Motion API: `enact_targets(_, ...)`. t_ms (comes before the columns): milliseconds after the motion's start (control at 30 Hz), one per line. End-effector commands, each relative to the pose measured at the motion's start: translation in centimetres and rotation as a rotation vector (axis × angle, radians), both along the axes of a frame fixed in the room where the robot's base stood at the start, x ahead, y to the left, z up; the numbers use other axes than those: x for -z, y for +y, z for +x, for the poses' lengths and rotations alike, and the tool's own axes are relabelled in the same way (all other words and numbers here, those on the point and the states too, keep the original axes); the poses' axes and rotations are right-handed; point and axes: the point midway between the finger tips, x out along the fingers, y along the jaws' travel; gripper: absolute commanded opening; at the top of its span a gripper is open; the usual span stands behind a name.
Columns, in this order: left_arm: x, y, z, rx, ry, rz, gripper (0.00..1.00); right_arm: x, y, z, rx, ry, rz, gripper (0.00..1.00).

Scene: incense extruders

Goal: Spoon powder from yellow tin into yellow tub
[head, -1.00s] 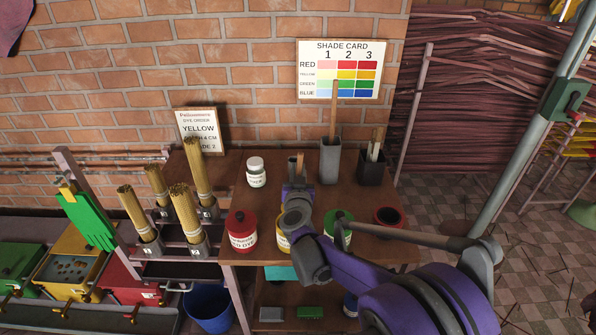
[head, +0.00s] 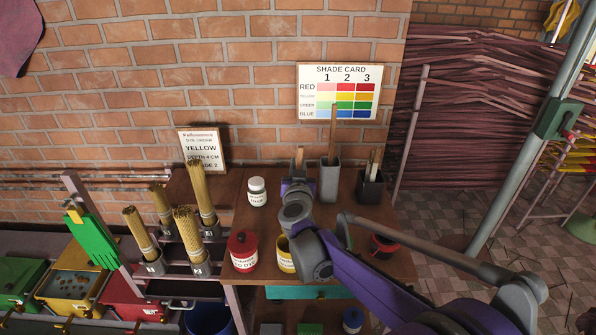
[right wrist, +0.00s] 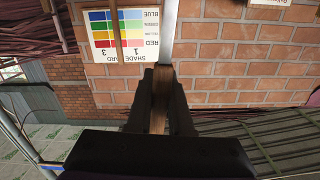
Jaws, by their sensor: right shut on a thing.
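The yellow tin (head: 286,258) stands on the wooden table, partly hidden behind my right arm; its inside does not show. The yellow tub (head: 50,302) is at the far left, low down, between a green and a red tub, with pale lumps in it. My right gripper (head: 297,180) is above and behind the yellow tin in the head view. It is shut on a wooden handle (head: 299,156). In the right wrist view the handle (right wrist: 160,108) sits between the fingers, and a pale strip, perhaps metal, runs on from it. No spoon bowl is clear. My left gripper is not in view.
A red tin (head: 242,252) and a white jar (head: 257,191) stand left of my right arm. A grey holder (head: 329,182) and a black holder (head: 370,188) stand at the back right. Bundles of sticks (head: 187,228) rise between the table and the tubs.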

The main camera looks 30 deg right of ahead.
Motion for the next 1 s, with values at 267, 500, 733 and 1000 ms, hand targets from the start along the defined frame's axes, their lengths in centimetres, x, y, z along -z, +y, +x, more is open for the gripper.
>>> enact_targets(267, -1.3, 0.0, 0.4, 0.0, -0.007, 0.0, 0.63, -3.0, 0.0, 0.0, 0.0, -0.001, 0.0, 0.0)
enact_targets(500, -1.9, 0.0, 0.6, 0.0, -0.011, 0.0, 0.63, -4.7, 0.0, 0.0, 0.0, 0.0, 0.0, 0.0)
enact_targets(733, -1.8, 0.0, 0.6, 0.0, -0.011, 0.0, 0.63, -4.8, 0.0, 0.0, 0.0, 0.0, 0.0, 0.0)
enact_targets(1000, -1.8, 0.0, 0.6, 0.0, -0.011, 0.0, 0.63, -4.8, 0.0, 0.0, 0.0, 0.0, 0.0, 0.0)
